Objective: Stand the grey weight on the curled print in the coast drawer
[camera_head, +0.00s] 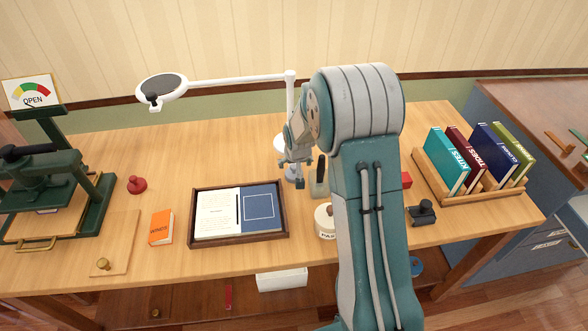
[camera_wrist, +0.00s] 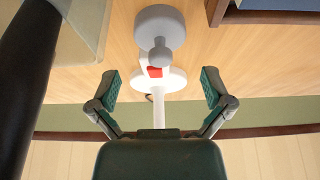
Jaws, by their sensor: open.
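My gripper (camera_head: 298,172) hangs above the table, left of my arm, and is open. In the wrist view its two green-padded fingers (camera_wrist: 160,88) are spread apart with nothing between the tips. A grey round body with a knob, which looks like the grey weight (camera_wrist: 160,25), stands on the table beyond the fingertips in that view. In the head view it is largely or wholly hidden by my gripper. The blue cabinet (camera_head: 500,200) at the right has labelled drawers (camera_head: 548,245); their labels are too small to read. The curled print does not show.
A white lamp post (camera_head: 290,95) stands close behind my gripper; its base (camera_wrist: 178,77) shows near the weight. Bare wood lies behind the tray.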

